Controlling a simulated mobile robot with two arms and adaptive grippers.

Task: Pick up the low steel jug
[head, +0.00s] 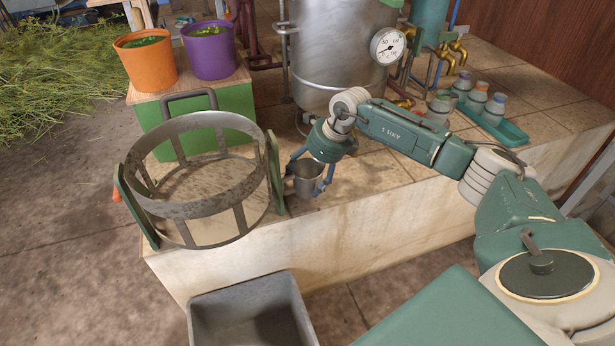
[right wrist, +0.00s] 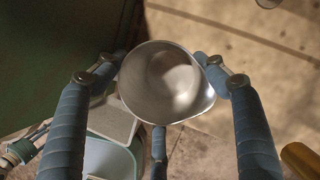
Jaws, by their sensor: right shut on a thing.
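The low steel jug (head: 306,178) is a small grey metal cup at the front edge of the stone ledge. My right gripper (head: 310,176) is shut on it, with blue fingers on both sides of its body. In the right wrist view the jug (right wrist: 165,82) is seen from above, open and with nothing visible inside. The fingers of my right gripper (right wrist: 162,85) touch its left and right sides, and a third finger shows at its lower edge. I cannot tell whether the jug rests on the ledge or hangs just clear. My left gripper is not in view.
A round metal frame basket (head: 205,205) with green side plates stands close left of the jug. A steel still with a gauge (head: 388,46) is behind. A teal tray (head: 512,133) with several bottles lies back right. A grey bin (head: 250,312) stands below the ledge.

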